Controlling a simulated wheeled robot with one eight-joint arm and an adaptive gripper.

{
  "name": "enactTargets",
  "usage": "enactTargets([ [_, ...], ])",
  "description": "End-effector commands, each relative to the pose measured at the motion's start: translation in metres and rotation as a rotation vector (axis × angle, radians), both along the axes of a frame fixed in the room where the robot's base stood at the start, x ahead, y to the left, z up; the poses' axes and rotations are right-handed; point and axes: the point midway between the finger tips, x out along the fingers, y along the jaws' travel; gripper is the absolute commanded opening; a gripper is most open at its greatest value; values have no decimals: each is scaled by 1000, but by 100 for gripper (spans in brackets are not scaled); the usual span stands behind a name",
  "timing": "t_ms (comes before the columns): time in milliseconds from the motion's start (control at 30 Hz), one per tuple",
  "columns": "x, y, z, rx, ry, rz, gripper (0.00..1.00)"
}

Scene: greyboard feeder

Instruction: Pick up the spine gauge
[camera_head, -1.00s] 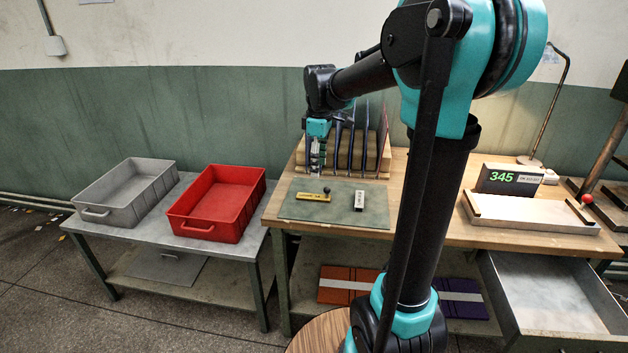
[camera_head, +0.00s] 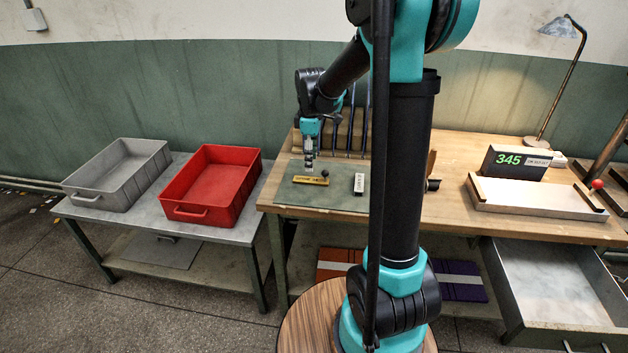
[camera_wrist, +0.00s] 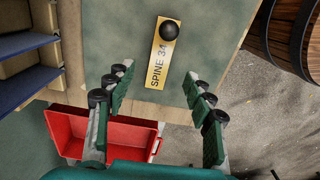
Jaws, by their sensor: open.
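The spine gauge (camera_head: 311,180) is a flat yellow bar with a black knob, lying on the green mat (camera_head: 290,194). In the wrist view the gauge (camera_wrist: 157,66) reads "SPINE 34", with its black knob at the far end. My gripper (camera_head: 309,167) is above the mat, just behind the gauge in the head view. In the wrist view my gripper (camera_wrist: 160,82) is open and empty, its fingers apart on either side of the gauge's near end. I cannot tell the exact height between fingers and gauge.
A rack with upright dividers (camera_head: 338,135) stands behind. A red bin (camera_head: 213,180) and a grey bin (camera_head: 117,175) stand on the left table. A display (camera_head: 515,162) reads 345.

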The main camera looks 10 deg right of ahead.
Motion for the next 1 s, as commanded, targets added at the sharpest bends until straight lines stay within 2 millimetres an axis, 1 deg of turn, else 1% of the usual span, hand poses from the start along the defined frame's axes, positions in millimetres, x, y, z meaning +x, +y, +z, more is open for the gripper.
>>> enactTargets([
  [33, 0, 0, -6, 0, 0, 0, 53],
  [267, 0, 0, -19, 0, 0, 0, 53],
  [500, -1, -2, -53, 1, 0, 0, 53],
  [600, -1, -2, -61, 2, -1, 1, 53],
  [700, -1, -2, -64, 2, -1, 1, 53],
  [867, -1, -2, -64, 2, -1, 1, 53],
  [900, -1, -2, -64, 2, -1, 1, 52],
  [1000, -1, -2, -64, 2, -1, 1, 40],
])
